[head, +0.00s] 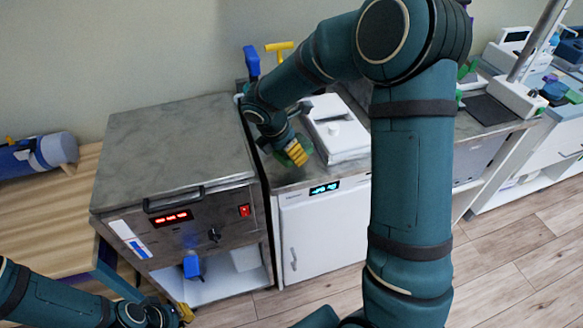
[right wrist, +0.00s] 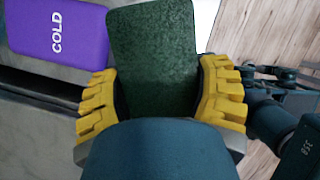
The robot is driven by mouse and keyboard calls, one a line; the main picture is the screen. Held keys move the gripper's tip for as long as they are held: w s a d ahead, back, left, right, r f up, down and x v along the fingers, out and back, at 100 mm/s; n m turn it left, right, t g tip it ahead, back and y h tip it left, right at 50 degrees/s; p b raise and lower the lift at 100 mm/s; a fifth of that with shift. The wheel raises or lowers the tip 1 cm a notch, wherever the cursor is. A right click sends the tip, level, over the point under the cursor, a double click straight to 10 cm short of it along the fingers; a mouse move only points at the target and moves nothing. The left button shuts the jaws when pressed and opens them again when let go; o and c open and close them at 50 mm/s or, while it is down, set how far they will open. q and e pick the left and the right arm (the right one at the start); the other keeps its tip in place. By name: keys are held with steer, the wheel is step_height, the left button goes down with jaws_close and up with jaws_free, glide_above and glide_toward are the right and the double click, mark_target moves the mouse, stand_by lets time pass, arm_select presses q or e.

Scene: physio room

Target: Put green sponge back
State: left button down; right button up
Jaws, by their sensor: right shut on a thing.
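The green sponge (right wrist: 152,60) is a dark, rough-faced block between the yellow fingers of my right gripper (right wrist: 160,100) in the right wrist view. The fingers press on its two sides. In the head view my right gripper (head: 295,152) is above the front of the counter over the white cabinet, left of a white device. Only a bit of green shows beside its fingers there. My left gripper (head: 184,312) is low at the bottom left, in front of the steel unit; its fingers are too small to tell open from shut.
A purple pack marked COLD (right wrist: 57,30) lies beside the sponge in the right wrist view. The white device (head: 340,138) stands close right of my right gripper. The steel unit's top (head: 170,140) is bare. A wooden bench (head: 45,215) stands at left.

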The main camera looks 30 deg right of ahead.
mark_target(292, 169)
steer(key=shift+f+b, duration=0.7)
steer(key=shift+f, duration=2.05)
steer(key=shift+f, duration=0.2)
steer(key=o, duration=1.3)
steer(key=shift+r, duration=0.1)
steer(key=shift+a+r, duration=0.1)
steer(key=shift+r, duration=0.35)
steer(key=p+v, duration=0.3)
steer(key=v, duration=0.8)
steer(key=shift+a+r, duration=0.1)
steer(key=shift+r, duration=0.1)
